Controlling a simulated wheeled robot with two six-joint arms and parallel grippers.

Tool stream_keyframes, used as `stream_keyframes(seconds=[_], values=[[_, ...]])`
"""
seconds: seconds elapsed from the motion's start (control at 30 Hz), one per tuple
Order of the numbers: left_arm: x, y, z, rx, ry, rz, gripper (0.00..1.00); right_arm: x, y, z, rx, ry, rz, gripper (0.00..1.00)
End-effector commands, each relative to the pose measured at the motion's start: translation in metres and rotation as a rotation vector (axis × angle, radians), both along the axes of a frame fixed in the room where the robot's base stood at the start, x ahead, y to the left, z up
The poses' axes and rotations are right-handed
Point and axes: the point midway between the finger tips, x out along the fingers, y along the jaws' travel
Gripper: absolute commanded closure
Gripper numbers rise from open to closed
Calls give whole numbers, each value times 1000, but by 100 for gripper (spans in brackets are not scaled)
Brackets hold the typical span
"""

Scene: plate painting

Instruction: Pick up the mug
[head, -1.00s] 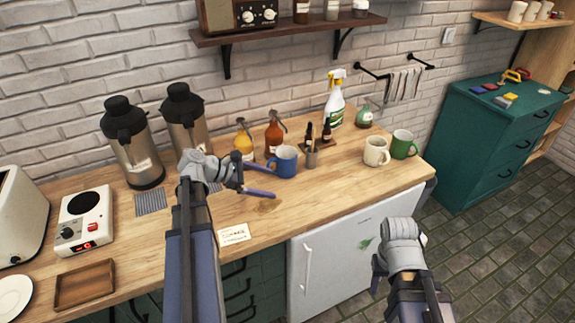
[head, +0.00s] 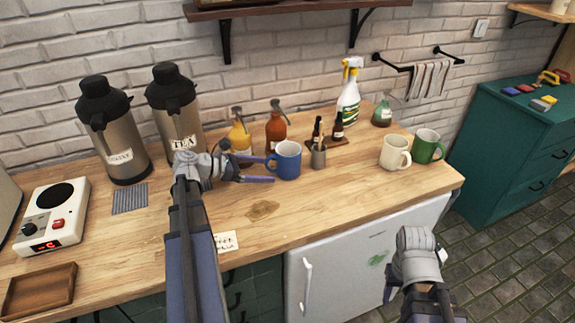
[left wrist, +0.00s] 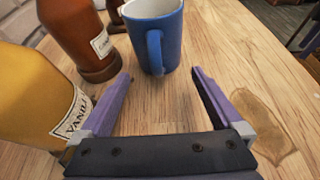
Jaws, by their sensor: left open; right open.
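A blue mug (head: 286,160) stands upright on the wooden counter, its handle facing left towards my left gripper. My left gripper (head: 264,170) is open and empty, low over the counter just left of the mug. In the left wrist view the blue mug (left wrist: 158,40) is just ahead of the open fingertips (left wrist: 161,76), with its handle towards them and no contact visible. A cream mug (head: 393,153) and a green mug (head: 427,147) stand further right. My right gripper (head: 415,270) is open in front of the white fridge, with its fingers partly hidden.
A yellow bottle (head: 240,137) and an amber bottle (head: 276,130) stand close behind my left gripper. A small metal cup (head: 318,156) is right of the blue mug. Two dispensers (head: 113,130) stand left.

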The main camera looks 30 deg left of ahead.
Motion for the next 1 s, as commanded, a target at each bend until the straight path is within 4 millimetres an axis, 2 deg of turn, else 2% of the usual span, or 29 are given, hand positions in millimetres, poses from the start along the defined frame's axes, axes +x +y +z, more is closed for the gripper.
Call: stream_keyframes(seconds=[0.1,0.37,0.7,0.9,1.0], values=[[9,-8,-7,0,0,-1,0,0,0,-7,0,0,0,50],[16,-13,-9,2,0,-1,0,0,0,-9,0,0,0,50],[48,-38,-24,2,0,-1,0,0,0,-24,0,0,0,50],[49,-39,-23,2,0,1,0,0,0,-23,0,0,0,50],[49,-39,-23,2,0,1,9,0,0,-23,0,0,0,50]])
